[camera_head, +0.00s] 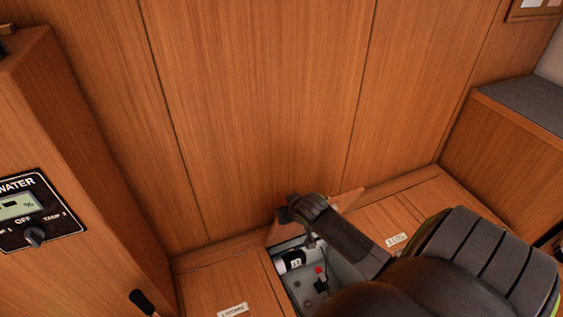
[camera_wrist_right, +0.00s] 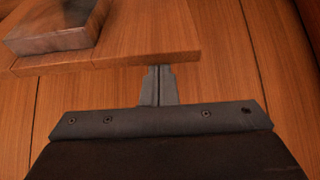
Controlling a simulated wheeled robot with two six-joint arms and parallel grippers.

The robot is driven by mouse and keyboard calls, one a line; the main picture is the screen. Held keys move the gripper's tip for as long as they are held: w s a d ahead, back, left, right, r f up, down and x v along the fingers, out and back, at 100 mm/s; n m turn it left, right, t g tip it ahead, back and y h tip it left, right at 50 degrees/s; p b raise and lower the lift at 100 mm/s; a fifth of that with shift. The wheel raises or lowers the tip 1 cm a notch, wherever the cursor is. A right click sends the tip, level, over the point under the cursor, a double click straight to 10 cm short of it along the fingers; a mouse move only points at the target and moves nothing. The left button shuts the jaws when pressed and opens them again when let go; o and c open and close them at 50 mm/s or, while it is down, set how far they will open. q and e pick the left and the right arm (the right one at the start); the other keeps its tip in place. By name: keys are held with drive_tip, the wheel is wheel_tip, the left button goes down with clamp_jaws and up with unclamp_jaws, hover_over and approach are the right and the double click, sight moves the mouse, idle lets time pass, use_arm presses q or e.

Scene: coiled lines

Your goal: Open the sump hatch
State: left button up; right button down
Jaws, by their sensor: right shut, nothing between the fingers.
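The sump hatch in the floor stands open at an angle; its wooden lid (camera_head: 348,199) is tilted up behind my right gripper (camera_head: 306,212). Below it is the light grey sump well (camera_head: 345,272), holding a white cylinder (camera_head: 292,261) and a small red part (camera_head: 319,269). In the right wrist view my right gripper (camera_wrist_right: 158,85) is shut and empty, its tips at the edge of the wooden lid (camera_wrist_right: 150,50). I cannot tell whether they touch it. A grey block (camera_wrist_right: 55,25) sits on the lid's face. My arm hides part of the lid and well. My left gripper is out of view.
A wooden wall (camera_head: 260,100) rises directly behind the hatch. Labelled floor panels lie left (camera_head: 215,285) and right (camera_head: 385,215) of it. A cabinet with a water panel (camera_head: 35,212) stands at left, and a grey-topped bench (camera_head: 525,102) at right.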

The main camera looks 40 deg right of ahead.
drive_tip(key=s+a+f+t+b, duration=0.1)
drive_tip(key=s+a+f+t, duration=0.1)
drive_tip(key=s+f, duration=0.4)
drive_tip(key=shift+s+a+f+h+b, duration=0.15)
drive_tip(key=shift+s+a+h+b, duration=0.4)
drive_tip(key=shift+s, duration=1.75)
drive_tip(key=shift+a, duration=0.15)
